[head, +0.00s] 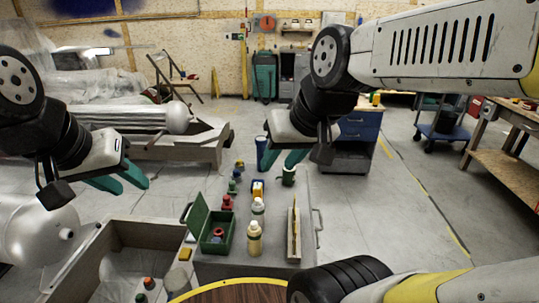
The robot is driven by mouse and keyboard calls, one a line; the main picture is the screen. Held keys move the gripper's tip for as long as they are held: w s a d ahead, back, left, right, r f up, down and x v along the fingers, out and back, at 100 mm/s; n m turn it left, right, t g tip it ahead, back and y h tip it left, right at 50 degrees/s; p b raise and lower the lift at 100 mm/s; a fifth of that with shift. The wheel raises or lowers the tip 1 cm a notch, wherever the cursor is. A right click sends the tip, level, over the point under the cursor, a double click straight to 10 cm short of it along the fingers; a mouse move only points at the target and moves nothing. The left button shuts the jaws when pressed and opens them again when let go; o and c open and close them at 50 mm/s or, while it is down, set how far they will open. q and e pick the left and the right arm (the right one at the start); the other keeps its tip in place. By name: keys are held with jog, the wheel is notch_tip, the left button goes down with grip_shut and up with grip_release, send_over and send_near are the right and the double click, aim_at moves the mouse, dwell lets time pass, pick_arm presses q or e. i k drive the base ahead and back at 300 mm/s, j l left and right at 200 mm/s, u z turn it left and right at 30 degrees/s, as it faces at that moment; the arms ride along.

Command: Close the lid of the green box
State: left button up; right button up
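The green box (216,241) stands on the grey work surface, left of its middle. Its green lid (197,214) is raised and tilted up on the box's left side, so the box is open. A red item (218,233) shows inside. My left gripper (122,182) is left of the box and farther back in the picture, with its teal fingers apart and nothing between them. My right gripper (279,167) is above the far part of the work surface, right of and beyond the box. Its teal fingers are spread and look empty. Neither gripper touches the box or lid.
A pale yellow bottle (254,241), a white bottle (258,207) and several small coloured items stand beside and behind the box. A wooden holder (294,236) is at right. A green cup (289,177) is near my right gripper. An open crate (113,236) lies left.

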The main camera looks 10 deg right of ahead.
aim_at(197, 218)
jog(key=k, duration=0.25)
jog(key=k+z, duration=0.15)
jog(key=z, duration=0.2)
jog(key=k+z, duration=0.15)
jog(key=z, duration=0.2)
jog(key=k+l+z, duration=0.1)
jog(key=z, duration=0.2)
jog(key=k+j+z, duration=0.15)
jog(key=j, duration=0.25)
jog(key=k+j+z, duration=0.15)
jog(key=j, duration=0.25)
jog(key=k+j+z, duration=0.15)
jog(key=j, duration=0.25)
jog(key=k+j+z, duration=0.15)
jog(key=j, duration=0.25)
jog(key=k+j, duration=0.1)
jog(key=j, duration=0.75)
jog(key=k+j, duration=0.15)
jog(key=j, duration=0.75)
jog(key=l+z, duration=0.1)
jog(key=z, duration=0.2)
jog(key=l+z, duration=0.1)
jog(key=z, duration=0.2)
jog(key=k+l, duration=0.05)
